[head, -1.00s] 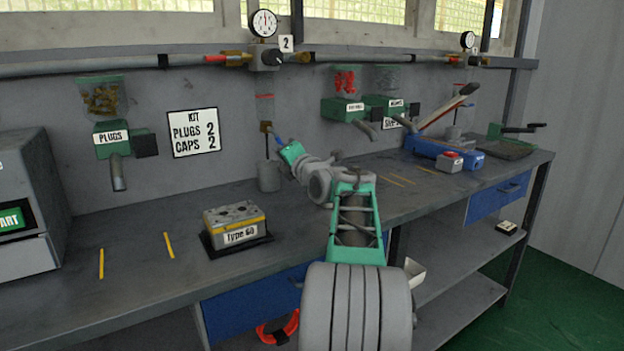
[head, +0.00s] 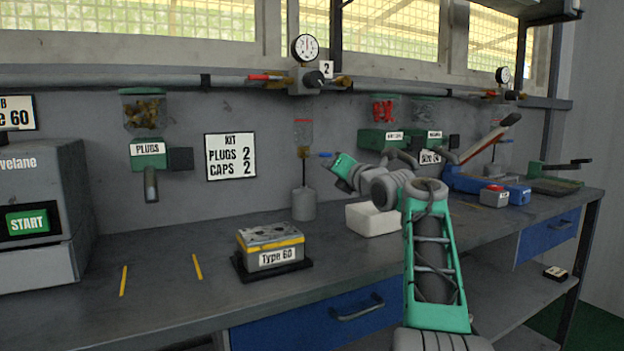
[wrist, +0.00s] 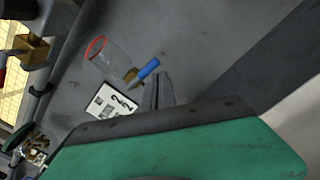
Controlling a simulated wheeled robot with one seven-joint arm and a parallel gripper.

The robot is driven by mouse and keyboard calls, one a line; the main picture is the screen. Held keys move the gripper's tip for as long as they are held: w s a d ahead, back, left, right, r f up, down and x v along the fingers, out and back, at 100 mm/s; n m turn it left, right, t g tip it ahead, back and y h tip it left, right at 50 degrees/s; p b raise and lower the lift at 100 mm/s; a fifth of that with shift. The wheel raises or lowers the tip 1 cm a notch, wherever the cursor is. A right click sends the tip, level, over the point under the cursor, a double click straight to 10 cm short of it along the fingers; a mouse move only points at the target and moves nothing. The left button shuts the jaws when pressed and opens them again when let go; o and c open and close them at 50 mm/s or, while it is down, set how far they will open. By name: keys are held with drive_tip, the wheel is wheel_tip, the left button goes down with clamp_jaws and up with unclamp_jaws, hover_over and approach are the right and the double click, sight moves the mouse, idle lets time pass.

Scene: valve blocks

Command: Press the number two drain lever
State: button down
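The number two drain lever is a small blue handle (head: 326,155) on a brass valve (head: 303,151). The valve sits under a clear cup with a red ring (head: 303,125), below the gauge beside the "2" tag (head: 326,69). In the wrist view the blue lever (wrist: 148,69) shows just beyond my fingertips. My gripper (head: 335,162) is just right of the lever, at about its height. Its narrow dark fingers (wrist: 156,90) look closed together with nothing between them. I cannot tell whether they touch the lever.
A grey canister (head: 303,204) stands under the valve. A white tray (head: 360,222) is on the bench below my arm, which partly hides it. The Type 60 block (head: 270,248) sits on a dark pad to the left. The plugs dispenser (head: 148,150) hangs on the wall.

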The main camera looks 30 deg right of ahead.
drive_tip(key=shift+s+d+r, duration=0.1)
drive_tip(key=shift+d+r, duration=0.2)
drive_tip(key=shift+r, duration=0.4)
wheel_tip(320, 180, down, 5)
drive_tip(key=b, duration=0.5)
drive_tip(key=s, duration=1)
drive_tip(key=shift+s, duration=0.3)
drive_tip(key=shift+d+f, duration=0.1)
drive_tip(key=shift+f, duration=0.05)
